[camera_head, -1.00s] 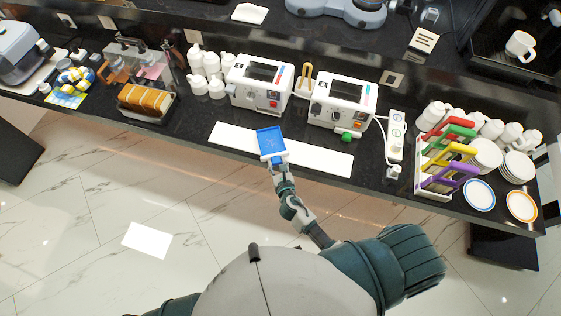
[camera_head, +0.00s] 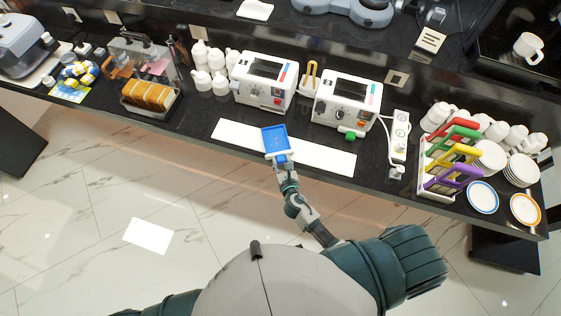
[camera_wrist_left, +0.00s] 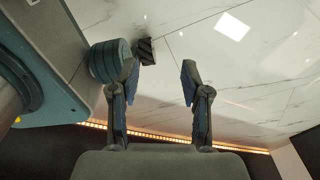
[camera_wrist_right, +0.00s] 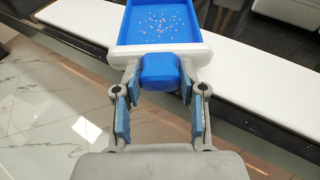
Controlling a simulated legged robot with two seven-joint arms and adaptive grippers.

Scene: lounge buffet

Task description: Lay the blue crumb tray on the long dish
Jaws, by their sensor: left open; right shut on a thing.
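The blue crumb tray (camera_head: 275,138) has a white front edge and a blue handle; crumbs lie in it, seen in the right wrist view (camera_wrist_right: 160,22). My right gripper (camera_head: 283,168) is shut on the handle (camera_wrist_right: 160,72) and holds the tray level over the long white dish (camera_head: 325,158). The dish lies along the counter's front edge and shows on both sides of the tray. I cannot tell whether the tray touches it. My left gripper (camera_wrist_left: 160,85) is open and empty over the floor in the left wrist view; it is out of the head view.
Two white toasters (camera_head: 265,82) stand behind the dish, the right one (camera_head: 345,103) with a green knob in front. A bread rack (camera_head: 150,98) is to the left. A power strip (camera_head: 399,135), a coloured-handled rack (camera_head: 450,160) and plates (camera_head: 482,197) are to the right.

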